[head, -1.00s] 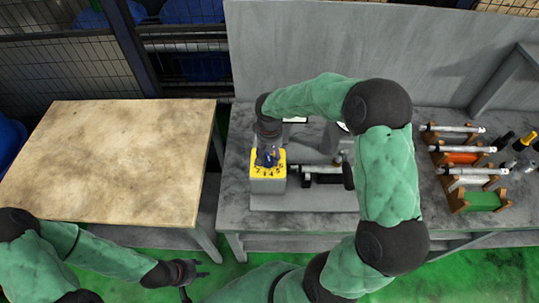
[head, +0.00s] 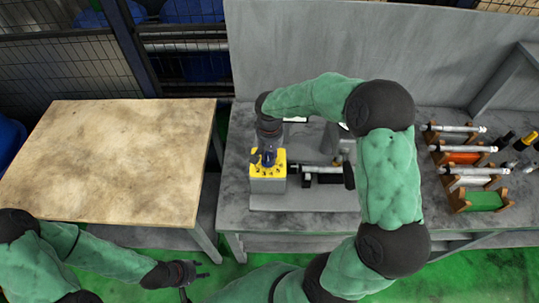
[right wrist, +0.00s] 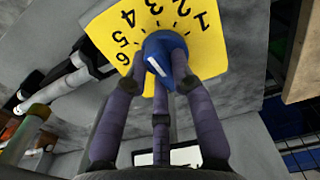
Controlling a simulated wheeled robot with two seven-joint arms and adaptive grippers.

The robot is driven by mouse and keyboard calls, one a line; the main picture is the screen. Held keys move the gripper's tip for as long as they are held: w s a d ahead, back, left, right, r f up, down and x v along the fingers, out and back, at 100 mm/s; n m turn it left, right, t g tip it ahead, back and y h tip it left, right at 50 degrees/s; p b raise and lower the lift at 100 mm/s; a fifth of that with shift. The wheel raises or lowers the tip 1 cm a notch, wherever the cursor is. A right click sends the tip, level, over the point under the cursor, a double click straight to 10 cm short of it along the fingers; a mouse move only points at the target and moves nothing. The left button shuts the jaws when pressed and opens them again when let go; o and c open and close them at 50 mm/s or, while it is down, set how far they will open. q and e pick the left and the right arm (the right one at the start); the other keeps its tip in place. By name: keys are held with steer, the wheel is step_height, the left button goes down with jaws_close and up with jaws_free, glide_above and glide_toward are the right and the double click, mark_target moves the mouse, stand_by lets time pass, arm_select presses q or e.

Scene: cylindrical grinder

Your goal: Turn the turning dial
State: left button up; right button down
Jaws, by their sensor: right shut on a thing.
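The blue turning dial (right wrist: 163,44) with a white pointer mark sits on a yellow plate (right wrist: 216,37) numbered 1 to 6. My right gripper (head: 267,160) comes down on the dial from above. In the right wrist view, its purple fingers (right wrist: 165,68) are shut on the dial from several sides. Which number the pointer marks is hard to tell. My left gripper (head: 194,277) hangs low at the bottom, with its fingers spread and empty, away from the dial.
The grinder bench (head: 330,222) carries a shaft assembly (head: 325,170) right of the dial box. Racks with metal shafts (head: 470,173) stand at the right. A bare wooden table (head: 110,150) is at the left. A grey panel (head: 300,50) rises behind the bench.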

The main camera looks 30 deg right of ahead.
mark_target(269, 156)
steer(key=shift+a+m+b, duration=0.1)
steer(key=shift+m+b, duration=0.5)
steer(key=shift+m, duration=1.4)
steer(key=c, duration=1)
jaws_free()
steer(key=shift+c, duration=0.2)
steer(key=shift+r, duration=0.1)
step_height(269, 156, up, 12)
steer(key=shift+s, duration=0.1)
